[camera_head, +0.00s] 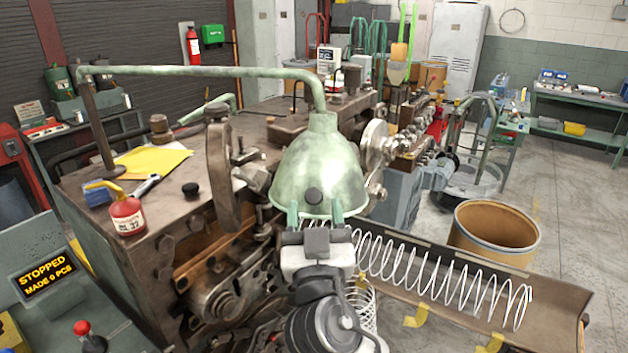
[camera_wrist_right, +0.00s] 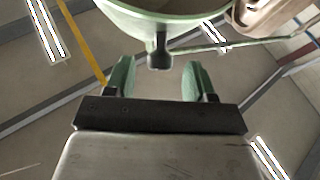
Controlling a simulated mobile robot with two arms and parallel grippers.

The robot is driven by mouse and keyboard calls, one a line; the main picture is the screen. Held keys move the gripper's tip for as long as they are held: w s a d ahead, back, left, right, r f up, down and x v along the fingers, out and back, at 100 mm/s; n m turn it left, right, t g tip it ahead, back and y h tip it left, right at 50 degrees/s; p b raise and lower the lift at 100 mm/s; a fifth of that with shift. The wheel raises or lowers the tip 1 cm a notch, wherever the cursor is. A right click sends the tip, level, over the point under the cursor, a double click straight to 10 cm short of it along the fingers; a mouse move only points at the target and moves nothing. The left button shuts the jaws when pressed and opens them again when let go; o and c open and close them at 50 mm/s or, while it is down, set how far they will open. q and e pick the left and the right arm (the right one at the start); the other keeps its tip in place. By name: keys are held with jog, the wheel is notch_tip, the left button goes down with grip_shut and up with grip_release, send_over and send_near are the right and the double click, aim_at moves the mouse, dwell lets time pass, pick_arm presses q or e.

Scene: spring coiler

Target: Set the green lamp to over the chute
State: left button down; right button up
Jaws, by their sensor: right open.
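The green lamp (camera_head: 318,170) has a pale green bell shade on a long arm (camera_head: 210,72) that runs left to an upright post on the machine. The shade hangs near the front of the coiler, at the left end of the chute (camera_head: 558,292). A dark knob (camera_wrist_right: 158,56) sticks out at the shade's rim. My right gripper (camera_head: 315,216) is open just below the rim, its green fingers either side of the knob in the picture. The right wrist view shows the fingers (camera_wrist_right: 160,78) apart, with nothing between their tips. My left gripper is out of view.
A long white coil spring (camera_head: 440,272) lies along the chute. A brown drum (camera_head: 495,232) stands behind the chute. The coiler top (camera_head: 165,205) holds a red oil can (camera_head: 127,215) and yellow paper. A display (camera_head: 45,280) reads "STOPPED MADE 0 PCS".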

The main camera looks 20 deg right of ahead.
aim_at(314, 198)
jog(key=shift+p+x, duration=0.5)
jog(key=shift+x, duration=0.75)
jog(key=shift+w+d, duration=0.1)
jog(key=shift+w, duration=0.3)
jog(key=shift+s, duration=0.1)
jog(key=shift+c, duration=0.2)
grip_shut()
